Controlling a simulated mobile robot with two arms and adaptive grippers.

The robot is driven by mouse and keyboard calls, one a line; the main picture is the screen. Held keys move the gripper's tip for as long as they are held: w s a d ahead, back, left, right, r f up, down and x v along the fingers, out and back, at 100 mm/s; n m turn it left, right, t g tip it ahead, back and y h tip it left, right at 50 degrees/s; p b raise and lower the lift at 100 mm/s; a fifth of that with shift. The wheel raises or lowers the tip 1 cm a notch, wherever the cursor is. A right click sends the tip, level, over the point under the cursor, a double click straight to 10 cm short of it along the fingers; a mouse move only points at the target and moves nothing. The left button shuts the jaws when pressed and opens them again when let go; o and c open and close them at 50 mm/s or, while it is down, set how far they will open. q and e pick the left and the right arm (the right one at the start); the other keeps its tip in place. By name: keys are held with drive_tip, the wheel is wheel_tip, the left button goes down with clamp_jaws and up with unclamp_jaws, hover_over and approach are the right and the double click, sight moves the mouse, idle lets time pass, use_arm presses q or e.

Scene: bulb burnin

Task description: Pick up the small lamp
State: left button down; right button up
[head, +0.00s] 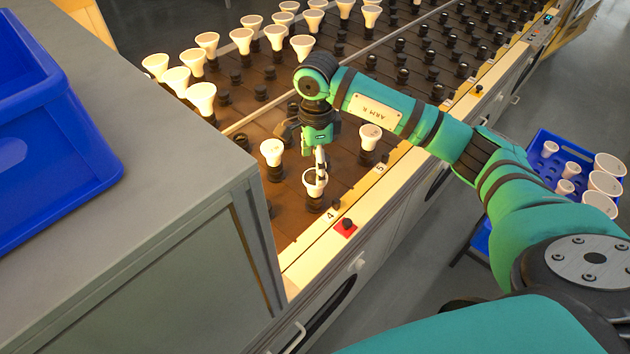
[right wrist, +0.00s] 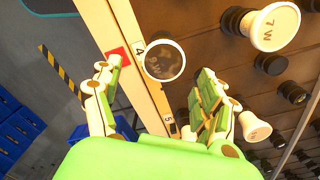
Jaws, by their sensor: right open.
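A small white lamp (head: 314,188) stands upright in a dark socket near the front rail by the label 4. In the right wrist view this lamp (right wrist: 165,60) shows from above, with a white rim and a dark face. My right gripper (head: 320,163) points down just above it in the head view. In the right wrist view the gripper (right wrist: 159,72) is open, its fingers spread to either side of the lamp, with no clear contact. Two other white lamps stand nearby, one at the back left (head: 271,152) marked 7 W (right wrist: 273,27), one to the right (head: 370,137). My left gripper is not in view.
Several wide white lamps (head: 241,40) stand farther back on the rack among empty dark sockets. A red square with a black knob (head: 345,226) is on the front rail. A blue crate of lamps (head: 541,147) is at right; a blue bin (head: 60,150) stands on the grey cabinet (head: 165,185).

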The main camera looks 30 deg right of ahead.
sight(315, 178)
wheel_tip(315, 178, down, 3)
drive_tip(key=shift+w+f, duration=0.1)
drive_tip(key=shift+f, duration=0.6)
drive_tip(key=shift+f+p, duration=0.25)
drive_tip(key=shift+p, duration=0.1)
wheel_tip(315, 178, down, 4)
drive_tip(key=shift+w+r+p, duration=0.1)
drive_tip(key=shift+p, duration=0.35)
drive_tip(key=shift+f, duration=0.45)
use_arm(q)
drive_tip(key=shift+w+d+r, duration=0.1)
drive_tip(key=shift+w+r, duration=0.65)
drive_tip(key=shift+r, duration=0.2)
use_arm(e)
drive_tip(key=shift+w, duration=0.1)
drive_tip(key=c, duration=1.3)
